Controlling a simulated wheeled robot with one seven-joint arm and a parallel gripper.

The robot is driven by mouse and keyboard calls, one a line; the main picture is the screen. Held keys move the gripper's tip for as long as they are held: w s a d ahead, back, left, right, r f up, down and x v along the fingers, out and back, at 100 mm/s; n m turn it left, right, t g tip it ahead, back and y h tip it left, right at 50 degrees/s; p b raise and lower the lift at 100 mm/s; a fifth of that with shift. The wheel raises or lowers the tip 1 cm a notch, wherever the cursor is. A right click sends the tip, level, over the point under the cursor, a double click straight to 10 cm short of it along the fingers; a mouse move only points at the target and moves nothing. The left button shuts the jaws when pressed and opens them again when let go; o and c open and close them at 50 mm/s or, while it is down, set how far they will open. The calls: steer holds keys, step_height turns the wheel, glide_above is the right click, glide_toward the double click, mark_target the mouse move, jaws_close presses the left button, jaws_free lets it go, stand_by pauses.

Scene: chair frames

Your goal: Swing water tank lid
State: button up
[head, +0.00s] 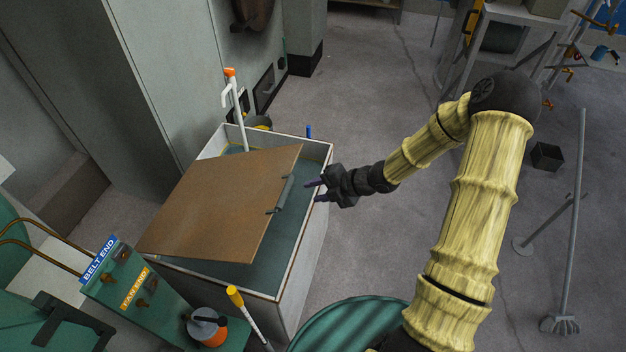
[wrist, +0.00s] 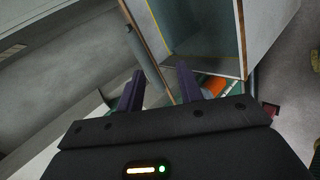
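The water tank (head: 311,245) is a white open box with a dark teal inside, left of centre in the head view. Its brown lid (head: 220,200) lies tilted over it, leaving the right side of the opening uncovered. A grey bar handle (head: 285,194) is on the lid's right edge. My gripper (head: 318,191) is at the tank's right rim, just right of the handle, with its purple fingers apart and nothing visibly held. In the wrist view, the handle (wrist: 143,55) shows beyond and between the fingertips (wrist: 160,78). Contact is not visible.
A white pipe with an orange top (head: 231,80) stands at the tank's back. A green panel (head: 128,275) and a yellow-capped pole (head: 235,297) are at the front. A broom (head: 572,220) stands right. Open floor lies behind my arm.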

steer(key=n, duration=0.1)
steer(key=a+r+n+y, duration=0.1)
steer(key=shift+a+r+n+y, duration=0.1)
steer(key=shift+a+n+y, duration=0.2)
steer(key=shift+n, duration=0.1)
steer(key=shift+w, duration=0.15)
